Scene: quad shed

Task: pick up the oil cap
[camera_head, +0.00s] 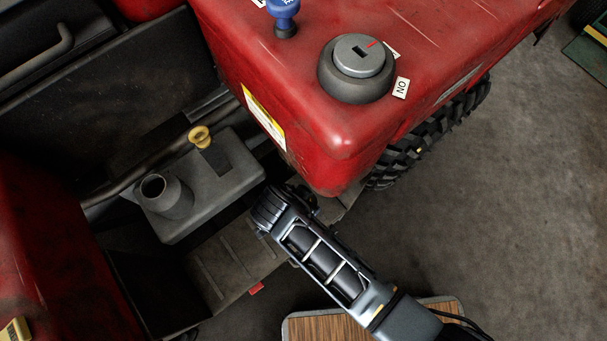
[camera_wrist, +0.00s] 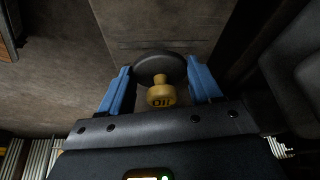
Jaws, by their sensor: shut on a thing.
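The oil cap (camera_wrist: 161,96) shows in the wrist view as a yellow knob lettered "Oil" against a dark round disc. My gripper (camera_wrist: 159,66) has its two blue fingers on either side of the dark disc and is shut on it. In the head view my arm reaches in from the lower right and ends just right of a grey tank (camera_head: 222,190). The cap and fingertips cannot be made out there. The tank's round filler neck (camera_head: 165,194) stands open, with a dark hole.
A yellow ring handle (camera_head: 199,136) stands at the tank's back edge. The red body (camera_head: 300,100) with a grey rotary switch (camera_head: 357,67) and a blue knob (camera_head: 284,15) is close above my arm. A wooden-topped surface (camera_head: 325,328) lies below. Open floor is at right.

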